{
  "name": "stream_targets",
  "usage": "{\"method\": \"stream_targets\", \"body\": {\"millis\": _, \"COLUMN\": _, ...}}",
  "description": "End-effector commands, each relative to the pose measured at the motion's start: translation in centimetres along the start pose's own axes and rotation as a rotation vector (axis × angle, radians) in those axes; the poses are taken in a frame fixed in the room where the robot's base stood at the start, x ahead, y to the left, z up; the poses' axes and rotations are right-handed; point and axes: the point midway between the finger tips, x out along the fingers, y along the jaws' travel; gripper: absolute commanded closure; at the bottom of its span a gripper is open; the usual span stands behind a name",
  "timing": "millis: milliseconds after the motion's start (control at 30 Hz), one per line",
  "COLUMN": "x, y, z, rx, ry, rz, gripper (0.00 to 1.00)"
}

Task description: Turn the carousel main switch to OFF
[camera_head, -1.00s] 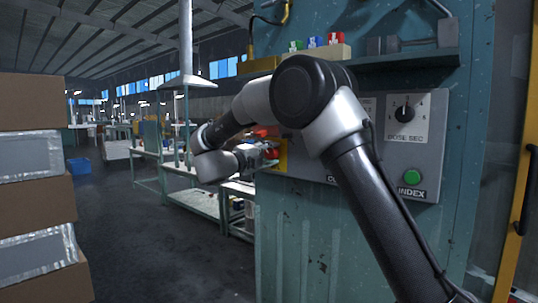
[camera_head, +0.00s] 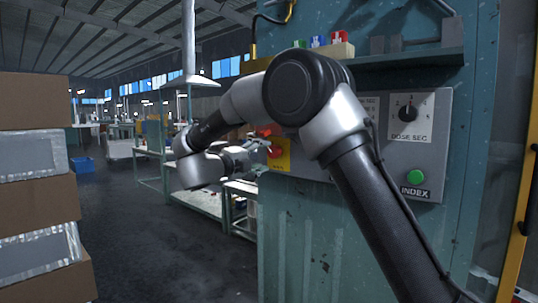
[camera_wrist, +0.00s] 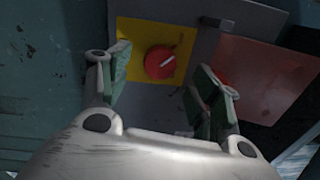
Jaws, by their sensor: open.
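The main switch is a red round knob (camera_wrist: 159,62) with a pale bar mark, on a yellow plate (camera_wrist: 180,38). In the wrist view it lies beyond and between the fingers of my gripper (camera_wrist: 160,92), which is open and empty. The bar mark runs slantwise, from lower left to upper right. In the head view the red knob (camera_head: 276,151) and yellow plate (camera_head: 283,165) show at the left end of the grey control panel (camera_head: 432,118). My gripper (camera_head: 262,158) is just left of them there, partly hard to make out. The plate's lettering is too small to read.
A dose dial (camera_head: 407,113) and a green INDEX button (camera_head: 415,177) sit on the panel to the right. A shelf (camera_head: 420,58) juts out above. Stacked boxes (camera_head: 35,155) stand at the left. A red plate (camera_wrist: 245,75) is right of the switch in the wrist view.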

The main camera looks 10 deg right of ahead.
Motion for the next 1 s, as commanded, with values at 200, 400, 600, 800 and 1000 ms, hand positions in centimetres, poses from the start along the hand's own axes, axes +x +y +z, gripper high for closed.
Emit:
{"method": "stream_targets", "body": {"millis": 200, "x": -4.4, "y": 0.0, "z": 0.1, "rx": 0.000, "ry": -0.003, "rz": 0.000, "gripper": 0.36}}
{"method": "stream_targets", "body": {"millis": 400, "x": -6.1, "y": 0.0, "z": 0.0, "rx": 0.000, "ry": -0.001, "rz": 0.000, "gripper": 0.36}}
{"method": "stream_targets", "body": {"millis": 600, "x": -6.3, "y": 0.0, "z": 0.0, "rx": 0.000, "ry": 0.001, "rz": 0.000, "gripper": 0.36}}
{"method": "stream_targets", "body": {"millis": 800, "x": -6.3, "y": 0.4, "z": 0.5, "rx": -0.024, "ry": -0.022, "rz": 0.013, "gripper": 0.36}}
{"method": "stream_targets", "body": {"millis": 1000, "x": -7.3, "y": 3.7, "z": 8.2, "rx": -0.172, "ry": -0.397, "rz": 0.079, "gripper": 0.36}}
